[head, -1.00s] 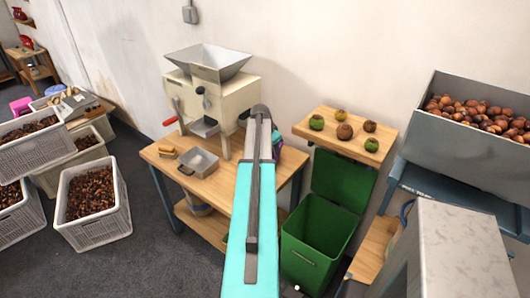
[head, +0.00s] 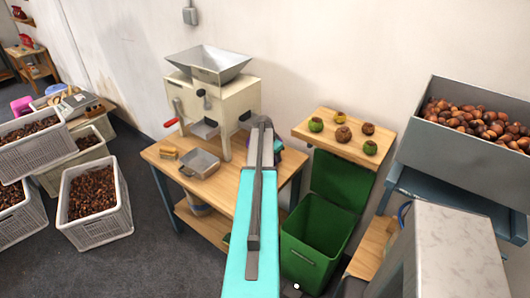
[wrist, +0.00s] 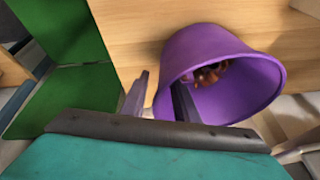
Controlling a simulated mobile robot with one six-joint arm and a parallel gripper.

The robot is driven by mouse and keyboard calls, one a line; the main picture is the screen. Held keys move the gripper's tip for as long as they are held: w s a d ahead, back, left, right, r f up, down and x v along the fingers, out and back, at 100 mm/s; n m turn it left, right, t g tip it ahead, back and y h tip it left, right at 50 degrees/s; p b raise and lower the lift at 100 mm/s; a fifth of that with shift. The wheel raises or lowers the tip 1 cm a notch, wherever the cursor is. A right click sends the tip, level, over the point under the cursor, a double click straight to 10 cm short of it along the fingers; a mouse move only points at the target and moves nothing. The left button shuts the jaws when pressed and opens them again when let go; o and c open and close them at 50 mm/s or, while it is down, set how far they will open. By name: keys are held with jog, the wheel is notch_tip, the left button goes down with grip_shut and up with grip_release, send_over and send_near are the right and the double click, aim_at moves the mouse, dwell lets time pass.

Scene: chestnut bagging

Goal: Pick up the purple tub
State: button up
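The purple tub (wrist: 210,48) shows large in the wrist view, its mouth facing the camera, with some brown chestnuts (wrist: 208,74) inside. It is on the wooden worktable. My gripper (wrist: 159,80) is open at the tub's left rim, one dark finger outside the wall and the other across the mouth. I cannot tell whether either finger touches the wall. In the head view only a small purple part of the tub (head: 278,143) shows beside my arm, which hides the rest and the fingers.
A cream machine with a metal hopper (head: 208,64) stands on the worktable (head: 158,152), near a metal pan (head: 199,163). An open green bin (head: 312,235) stands right of the table, below a small shelf (head: 318,125) with several fruits. Crates of chestnuts (head: 92,235) stand at left.

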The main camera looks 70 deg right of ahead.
jog(key=shift+d+f, duration=0.1)
jog(key=shift+f, duration=0.2)
dwell(0.4)
grip_shut()
